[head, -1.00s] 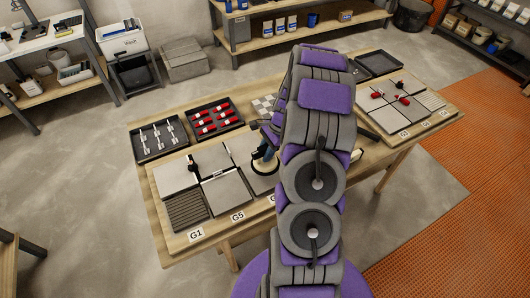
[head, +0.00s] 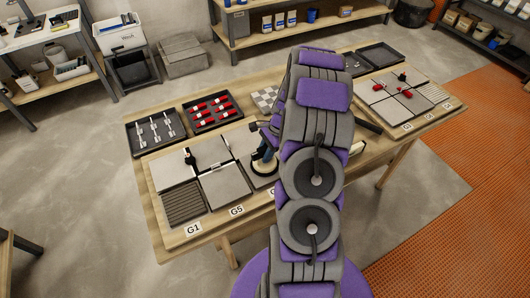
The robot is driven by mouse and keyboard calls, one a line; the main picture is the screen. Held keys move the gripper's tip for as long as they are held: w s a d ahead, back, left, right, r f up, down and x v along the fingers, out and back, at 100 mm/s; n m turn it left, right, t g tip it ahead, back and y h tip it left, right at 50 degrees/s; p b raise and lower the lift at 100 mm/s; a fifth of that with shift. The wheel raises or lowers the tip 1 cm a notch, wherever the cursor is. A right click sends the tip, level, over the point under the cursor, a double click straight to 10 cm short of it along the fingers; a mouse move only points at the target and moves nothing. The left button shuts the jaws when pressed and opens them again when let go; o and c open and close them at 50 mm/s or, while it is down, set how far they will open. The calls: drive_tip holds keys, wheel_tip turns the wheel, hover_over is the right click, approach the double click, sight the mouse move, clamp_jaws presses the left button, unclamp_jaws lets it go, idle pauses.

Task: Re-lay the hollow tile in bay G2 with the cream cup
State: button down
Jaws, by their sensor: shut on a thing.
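The cream cup (head: 263,170), a round pale suction pad with a dark blue upper part (head: 265,150), is at the middle of the left tile board (head: 215,226). My gripper (head: 268,138), partly hidden behind my arm, is shut on its upper part. The cup is over or on a grey tile just left of my arm; I cannot tell whether it touches.
A tray of white-and-grey clips (head: 137,152) and a tray of red wedges (head: 241,118) stand behind the board. A second tile board (head: 392,128) with red pieces is at right.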

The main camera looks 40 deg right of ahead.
drive_tip(key=shift+f, duration=0.1)
idle(0.3)
drive_tip(key=c, duration=0.8)
unclamp_jaws()
drive_tip(key=p+v, duration=0.3)
drive_tip(key=v, duration=1.4)
drive_tip(key=shift+d, duration=0.25)
